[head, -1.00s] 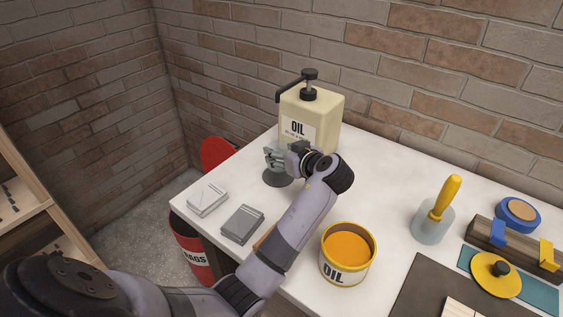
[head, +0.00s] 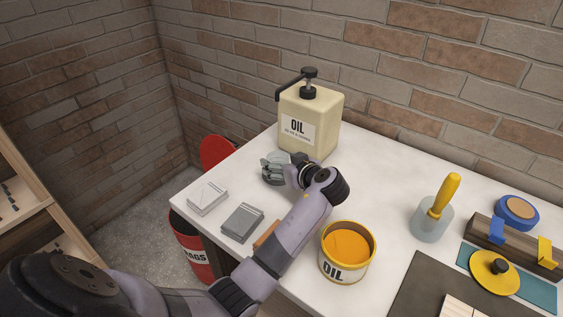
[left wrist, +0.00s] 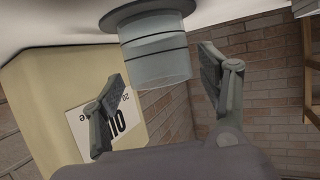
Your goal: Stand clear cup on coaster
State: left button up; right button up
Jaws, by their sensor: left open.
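The clear cup (left wrist: 157,58) shows in the left wrist view, where the picture is upside down. Its base meets the dark round coaster (left wrist: 118,17), and it looks upright on it. In the head view the cup (head: 277,156) and coaster (head: 270,181) are partly hidden by my left gripper (head: 276,168). In the left wrist view my left gripper (left wrist: 165,90) is open, with one finger on each side of the cup and visible gaps between. My right gripper is not in view.
The oil pump jug (head: 310,118) stands close behind the cup. Several small boxes, including a grey one (head: 242,223), lie in front. An open oil tin (head: 347,250) stands right of my arm. The white table (head: 385,180) is clear right of the jug.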

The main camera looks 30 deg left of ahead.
pick_arm(q)
jog(key=shift+r, duration=0.25)
jog(key=b+v, duration=0.1)
jog(key=v, duration=0.5)
jog(key=shift+s+d, duration=0.1)
jog(key=shift+d, duration=0.2)
jog(key=shift+s+d+r, duration=0.2)
jog(key=shift+s+d, duration=0.05)
jog(key=shift+d, duration=0.1)
